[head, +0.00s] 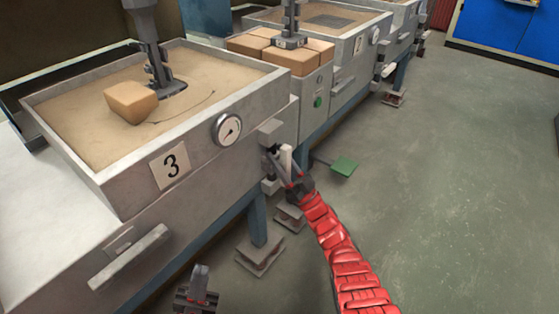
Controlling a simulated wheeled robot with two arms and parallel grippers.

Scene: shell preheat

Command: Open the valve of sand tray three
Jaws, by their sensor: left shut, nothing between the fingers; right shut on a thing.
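Sand tray three (232,88) is a grey metal box of sand at the left, with a label "3" (170,165) and a round gauge (228,130) on its front. Its valve (271,132) is at the front right corner, with a pale upright lever (286,157) below the grey block. My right gripper (281,166), on the red arm, is shut on the valve lever; the fingers partly hide it. My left gripper (199,276) is shut and empty, low in front of the tray, near the bottom edge.
A tan block (131,102) lies on the sand, beside a dark vertical tool. Several tan blocks stand on the unit behind, and tray "2" (359,45) is further back. A green pedal (344,166) sits near the floor. The floor (450,170) at right is clear.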

